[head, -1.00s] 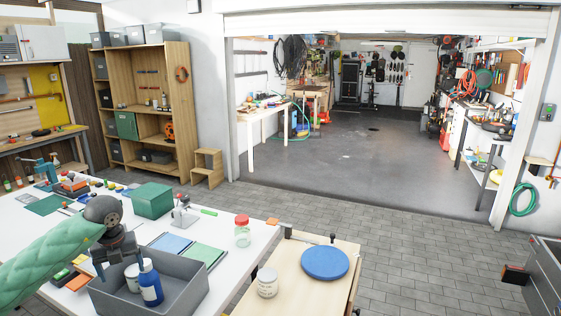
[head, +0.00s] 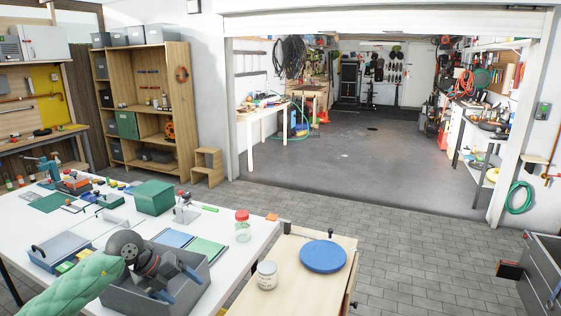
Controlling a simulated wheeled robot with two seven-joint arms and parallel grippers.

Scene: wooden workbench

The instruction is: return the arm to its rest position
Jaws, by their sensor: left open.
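My left arm comes in from the lower left in a green quilted sleeve (head: 72,284). The bin's inside is mostly covered by the gripper, so I cannot make out the blue bottle and white jar there. My right gripper is not in view.
The white table (head: 118,219) also bears a green box (head: 153,198), a red-lidded jar (head: 242,228) and a blue-grey tray (head: 60,252). A wooden bench beside it holds a white jar (head: 266,275) and a blue disc (head: 323,257).

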